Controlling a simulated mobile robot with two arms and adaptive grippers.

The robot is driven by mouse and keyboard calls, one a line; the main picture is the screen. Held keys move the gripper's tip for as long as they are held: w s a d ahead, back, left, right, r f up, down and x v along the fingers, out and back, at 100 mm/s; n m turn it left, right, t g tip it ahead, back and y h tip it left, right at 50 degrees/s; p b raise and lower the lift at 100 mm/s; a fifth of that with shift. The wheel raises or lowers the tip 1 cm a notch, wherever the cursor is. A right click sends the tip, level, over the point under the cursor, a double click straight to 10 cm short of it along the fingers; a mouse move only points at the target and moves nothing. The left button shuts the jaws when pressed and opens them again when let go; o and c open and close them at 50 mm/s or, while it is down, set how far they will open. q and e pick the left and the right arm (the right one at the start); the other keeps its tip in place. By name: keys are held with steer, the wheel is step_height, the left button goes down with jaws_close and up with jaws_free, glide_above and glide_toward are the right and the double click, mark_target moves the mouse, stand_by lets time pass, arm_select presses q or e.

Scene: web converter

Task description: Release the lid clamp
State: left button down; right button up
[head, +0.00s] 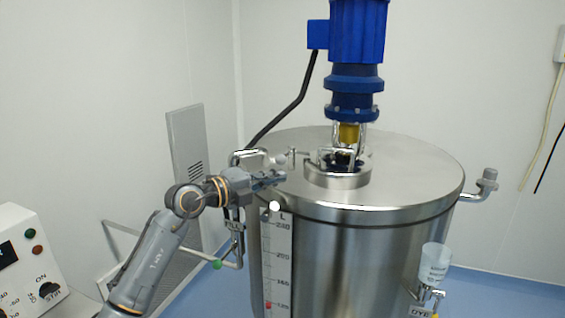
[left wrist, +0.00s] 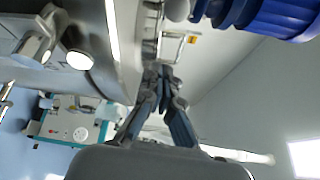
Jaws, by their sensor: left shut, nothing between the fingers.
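The steel tank lid (head: 410,185) is shut on the tank. My left gripper (head: 284,176) is at the lid's left edge, shut and empty, its fingertips at or just over the rim; I cannot tell if they touch it. A small metal fitting with a rounded knob (head: 281,159) stands just behind the fingertips; it may be the lid clamp, but its parts are small and partly hidden by the gripper. In the left wrist view the shut fingers (left wrist: 166,72) point toward metal fittings by the lid. My right gripper is not in view.
A blue motor (head: 358,30) stands above the lid's centre mount (head: 338,180). A pipe with a valve (head: 487,180) sticks out at right, above a dye cup (head: 434,262). A control panel (head: 28,262) stands at lower left.

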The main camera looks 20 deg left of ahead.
mark_target(286, 155)
arm_select(q)
steer(key=p+x, duration=0.2)
steer(key=x, duration=0.4)
steer(key=shift+r, duration=0.25)
steer(key=a, duration=0.1)
steer(key=w+a+p, duration=0.1)
steer(key=a, duration=0.1)
steer(key=shift+w+a+r, duration=0.1)
steer(key=shift+r, duration=0.05)
steer(key=shift+a, duration=0.25)
steer(key=shift+w+d, duration=0.1)
steer(key=shift+d, duration=0.05)
steer(key=shift+a, duration=0.3)
steer(key=shift+a+m+g+h+b, duration=0.1)
steer(key=shift+m+g+h+b, duration=0.2)
steer(key=shift+b, duration=0.1)
